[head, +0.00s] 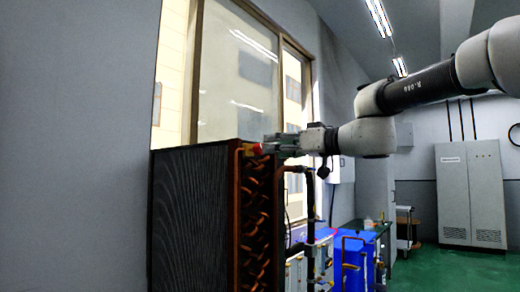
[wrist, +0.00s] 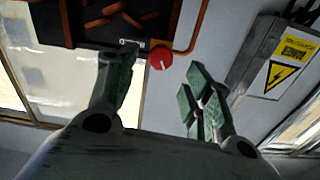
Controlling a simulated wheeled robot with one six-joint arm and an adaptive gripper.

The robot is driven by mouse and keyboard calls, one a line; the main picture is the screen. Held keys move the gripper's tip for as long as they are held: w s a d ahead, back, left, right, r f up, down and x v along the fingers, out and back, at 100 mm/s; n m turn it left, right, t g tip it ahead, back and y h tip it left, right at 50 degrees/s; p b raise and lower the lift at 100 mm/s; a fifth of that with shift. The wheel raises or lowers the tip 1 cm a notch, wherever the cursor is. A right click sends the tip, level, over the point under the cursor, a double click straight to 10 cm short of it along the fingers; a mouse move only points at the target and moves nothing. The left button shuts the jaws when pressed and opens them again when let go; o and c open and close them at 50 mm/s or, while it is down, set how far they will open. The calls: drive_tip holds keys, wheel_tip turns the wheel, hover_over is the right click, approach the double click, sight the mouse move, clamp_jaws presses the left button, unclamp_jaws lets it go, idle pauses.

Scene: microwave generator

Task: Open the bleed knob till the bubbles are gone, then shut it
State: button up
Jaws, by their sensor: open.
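The bleed knob is small and red with a pale mark on its face, and shows in the wrist view (wrist: 162,57), on a copper pipe beside the dark coil unit. In the head view the red knob (head: 252,149) is at the top right corner of the coil unit (head: 195,215). My gripper (head: 268,147) is right by the knob there. In the wrist view my gripper (wrist: 160,82) is open, with one green-padded finger left of the knob and one right of it. The knob lies beyond the gap between the fingertips, apparently untouched. No bubbles can be made out.
Copper pipes (wrist: 194,30) run close to the knob. A grey box with a yellow warning label (wrist: 279,76) is to the right in the wrist view. A window (head: 237,80) is behind the coil unit. Blue equipment (head: 355,262) and grey cabinets (head: 470,195) stand farther back.

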sight(261, 148)
drive_tip(key=x, duration=0.6)
drive_tip(key=c, duration=1)
